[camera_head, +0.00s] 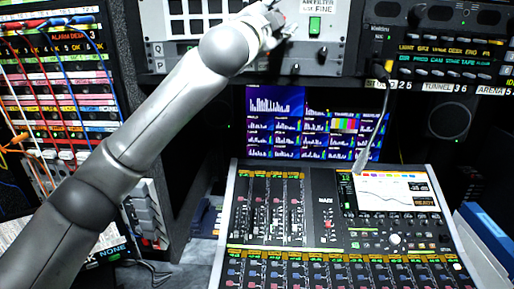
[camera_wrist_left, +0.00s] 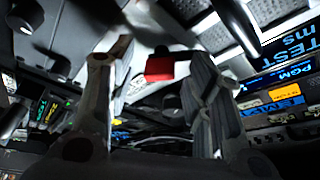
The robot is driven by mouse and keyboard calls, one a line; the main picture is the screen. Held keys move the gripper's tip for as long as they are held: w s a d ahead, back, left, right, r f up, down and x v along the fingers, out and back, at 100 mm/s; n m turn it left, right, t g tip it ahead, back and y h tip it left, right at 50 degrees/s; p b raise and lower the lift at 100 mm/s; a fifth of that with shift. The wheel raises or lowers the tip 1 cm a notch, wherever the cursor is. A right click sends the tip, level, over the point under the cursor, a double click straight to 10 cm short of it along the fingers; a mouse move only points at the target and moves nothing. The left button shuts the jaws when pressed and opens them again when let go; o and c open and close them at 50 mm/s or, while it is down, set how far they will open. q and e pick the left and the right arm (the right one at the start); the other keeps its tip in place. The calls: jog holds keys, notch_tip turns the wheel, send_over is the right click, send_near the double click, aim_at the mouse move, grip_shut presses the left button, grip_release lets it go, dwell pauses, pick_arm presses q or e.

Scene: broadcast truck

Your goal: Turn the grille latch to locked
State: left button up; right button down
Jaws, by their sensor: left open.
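My left arm reaches up across the head view to the rack panel (camera_head: 337,40) labelled "AIR FILTER FINE". My left gripper (camera_head: 275,17) is at the top edge there, partly cut off and left of the label. In the left wrist view my gripper (camera_wrist_left: 160,75) is open, with its two fingers apart. A small red block (camera_wrist_left: 160,67) with a dark top shows between the fingertips; it may be the grille latch, but I cannot tell its setting or whether a finger touches it. Pale mesh panels (camera_wrist_left: 207,28) show behind it. My right gripper is not in view.
A mixing console (camera_head: 320,215) stands below, with a gooseneck microphone (camera_head: 372,125) rising from it. A monitor screen (camera_head: 275,125) is behind it. A patch bay (camera_head: 55,90) with hanging cables is at the left. A round speaker (camera_head: 450,118) is at the right.

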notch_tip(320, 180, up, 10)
jog(key=p, duration=0.9)
pick_arm(q)
jog(key=s+a+m+g+b, duration=0.2)
jog(key=s+a+m+b, duration=0.2)
jog(key=s+m+b, duration=0.45)
notch_tip(320, 180, down, 30)
jog(key=n+g+y, duration=0.1)
jog(key=n+g, duration=0.3)
jog(key=n, duration=0.5)
jog(key=shift+w+d+p, duration=0.25)
jog(key=shift+w+p, duration=0.15)
jog(key=shift+p, duration=0.05)
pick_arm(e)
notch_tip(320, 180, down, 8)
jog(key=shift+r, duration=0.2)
